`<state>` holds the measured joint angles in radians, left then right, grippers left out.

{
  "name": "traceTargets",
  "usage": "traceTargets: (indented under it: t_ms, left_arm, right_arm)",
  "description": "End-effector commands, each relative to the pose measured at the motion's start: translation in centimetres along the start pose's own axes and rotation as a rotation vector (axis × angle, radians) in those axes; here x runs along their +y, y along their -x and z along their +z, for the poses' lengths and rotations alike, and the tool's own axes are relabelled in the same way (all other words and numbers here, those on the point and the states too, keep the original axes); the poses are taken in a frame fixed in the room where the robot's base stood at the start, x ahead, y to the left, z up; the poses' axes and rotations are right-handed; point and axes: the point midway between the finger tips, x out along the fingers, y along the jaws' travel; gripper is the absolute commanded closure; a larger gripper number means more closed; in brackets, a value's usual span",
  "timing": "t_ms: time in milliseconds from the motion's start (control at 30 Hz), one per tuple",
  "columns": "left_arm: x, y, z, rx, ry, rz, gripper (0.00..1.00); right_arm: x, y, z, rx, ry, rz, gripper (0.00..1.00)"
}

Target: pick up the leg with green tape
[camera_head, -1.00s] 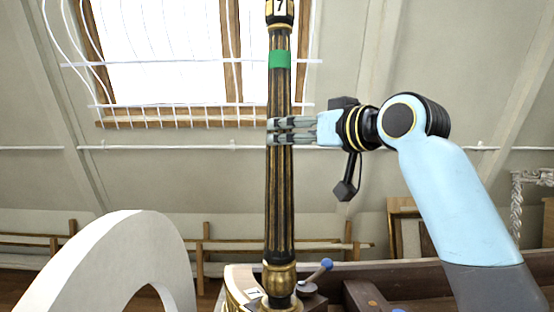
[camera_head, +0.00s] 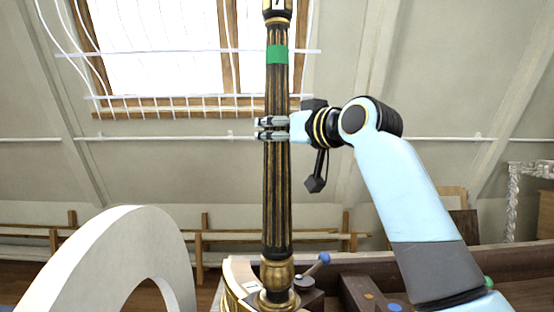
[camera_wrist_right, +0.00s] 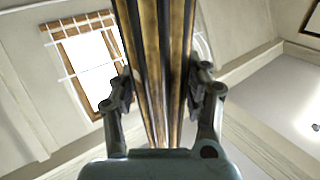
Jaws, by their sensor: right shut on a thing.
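The leg with green tape (camera_head: 277,190) is a tall fluted black and gold post, standing upright. Its green tape band (camera_head: 277,54) is near the top, and its top end is cut off by the frame edge. Its gold foot (camera_head: 277,272) is at the bottom, beside a blue-knobbed lever. My right gripper (camera_head: 272,128) is shut on the leg, a little below the tape. In the right wrist view the leg (camera_wrist_right: 158,60) runs between the two fingers (camera_wrist_right: 158,95). My left gripper is not in view.
A white curved arch-like piece (camera_head: 110,250) stands at the lower left. The blue-knobbed lever (camera_head: 318,265) is close to the leg's foot. A dark wooden bench edge (camera_head: 430,262) runs along the lower right. Wooden rails (camera_head: 230,237) stand behind, under a window.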

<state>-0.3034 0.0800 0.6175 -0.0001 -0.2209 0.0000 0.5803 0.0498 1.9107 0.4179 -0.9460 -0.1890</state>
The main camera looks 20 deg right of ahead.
Motion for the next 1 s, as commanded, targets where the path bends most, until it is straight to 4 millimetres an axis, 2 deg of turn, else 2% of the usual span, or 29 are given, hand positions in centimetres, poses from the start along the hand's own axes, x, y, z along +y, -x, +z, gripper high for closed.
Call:
traceTargets:
  t_ms: [33, 200, 233, 567, 733, 933, 1000]
  left_arm:
    - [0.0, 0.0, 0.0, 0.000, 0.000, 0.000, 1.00]
    - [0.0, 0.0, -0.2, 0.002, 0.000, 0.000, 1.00]
    - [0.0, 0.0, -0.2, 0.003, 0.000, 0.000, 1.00]
    - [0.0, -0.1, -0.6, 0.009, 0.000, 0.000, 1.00]
    - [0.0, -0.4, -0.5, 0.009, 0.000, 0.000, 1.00]
    - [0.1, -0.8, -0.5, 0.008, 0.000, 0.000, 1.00]
    - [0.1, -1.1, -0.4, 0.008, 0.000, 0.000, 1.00]
  right_arm:
    - [0.0, 0.0, 0.0, 0.000, 0.000, 0.000, 0.68]
    - [0.0, 0.0, 0.0, 0.000, 0.000, 0.000, 0.90]
    - [0.0, 0.1, -0.3, 0.006, 0.001, 0.000, 0.91]
    - [0.0, 0.0, -0.6, 0.007, 0.002, 0.000, 0.92]
    - [0.0, 0.0, -2.0, 0.009, 0.003, 0.000, 0.92]
    - [-0.1, 0.1, -4.6, 0.011, 0.003, -0.001, 0.92]
    - [0.9, 0.7, -5.0, 0.008, 0.007, 0.003, 0.92]
